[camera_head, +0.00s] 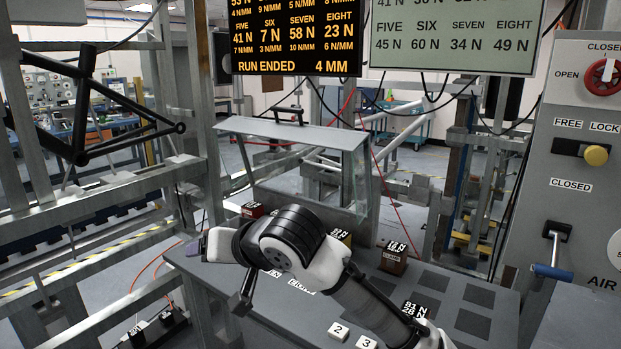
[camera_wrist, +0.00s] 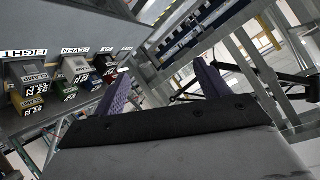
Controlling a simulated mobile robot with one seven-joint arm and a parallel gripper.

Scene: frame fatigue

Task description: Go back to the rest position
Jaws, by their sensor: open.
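My gripper (camera_wrist: 163,88) is open and empty in the wrist view, its two purple fingers apart with nothing between them. In the head view, a purple finger (camera_head: 193,247) shows at the left end of my arm, near the left edge of the grey bench (camera_head: 460,290). My arm crosses in front of the bench from the lower right and hides part of it. The far finger is not clear in the head view.
Labelled clamp blocks stand on the bench, including one right of my arm (camera_head: 393,260) and a dark one (camera_head: 415,312). A clear-sided case (camera_head: 310,165) stands behind. A black bicycle frame (camera_head: 85,100) is at left; a control panel (camera_head: 585,190) is at right.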

